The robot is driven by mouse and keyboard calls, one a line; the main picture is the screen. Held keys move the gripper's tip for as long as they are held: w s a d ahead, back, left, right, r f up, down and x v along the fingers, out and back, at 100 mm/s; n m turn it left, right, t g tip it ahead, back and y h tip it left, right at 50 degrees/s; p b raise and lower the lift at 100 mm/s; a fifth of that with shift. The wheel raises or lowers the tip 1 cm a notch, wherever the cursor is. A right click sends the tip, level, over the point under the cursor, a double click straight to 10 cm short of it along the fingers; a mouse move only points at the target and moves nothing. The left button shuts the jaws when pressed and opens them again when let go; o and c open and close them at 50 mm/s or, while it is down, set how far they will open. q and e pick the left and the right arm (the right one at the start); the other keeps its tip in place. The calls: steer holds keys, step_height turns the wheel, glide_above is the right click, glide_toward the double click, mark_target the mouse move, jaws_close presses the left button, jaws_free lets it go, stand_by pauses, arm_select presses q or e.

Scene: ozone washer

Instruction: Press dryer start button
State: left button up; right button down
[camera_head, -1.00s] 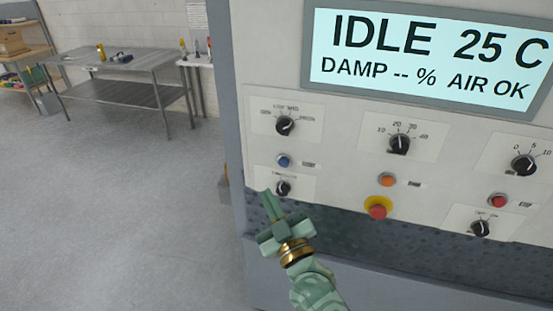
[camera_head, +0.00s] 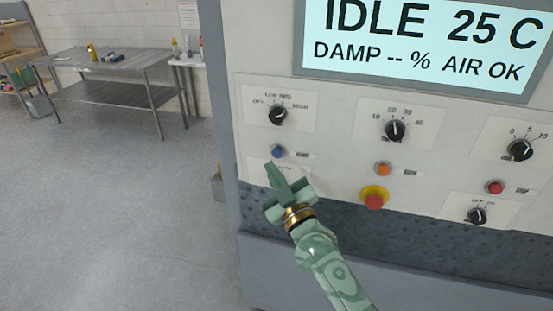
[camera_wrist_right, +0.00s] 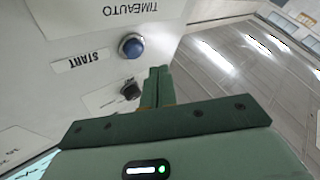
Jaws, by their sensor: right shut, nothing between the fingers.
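The blue start button (camera_head: 277,152) is on the left of the dryer's control panel, below a black knob. In the right wrist view, the blue button (camera_wrist_right: 131,46) sits beside a label reading START (camera_wrist_right: 83,60). My right gripper (camera_head: 272,170) is shut and empty, its fingertips just below the blue button in the head view. My left gripper is out of view.
The panel also has an orange button (camera_head: 383,168), a red emergency stop on yellow (camera_head: 374,198), a red button (camera_head: 495,187) and several knobs. The display (camera_head: 420,45) reads IDLE 25 C. A metal table (camera_head: 110,60) stands back left, with open floor before it.

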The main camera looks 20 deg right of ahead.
steer(key=shift+w+d+r, duration=0.1)
steer(key=shift+w+d, duration=0.45)
steer(key=shift+w, duration=0.25)
steer(key=shift+w+d, duration=0.1)
stand_by(1.5)
steer(key=shift+w+d, duration=0.15)
steer(key=shift+w, duration=0.1)
steer(key=shift+w+d, duration=0.25)
steer(key=shift+w, duration=0.1)
stand_by(0.8)
stand_by(0.4)
steer(key=shift+s+a+p, duration=0.5)
steer(key=shift+s, duration=0.25)
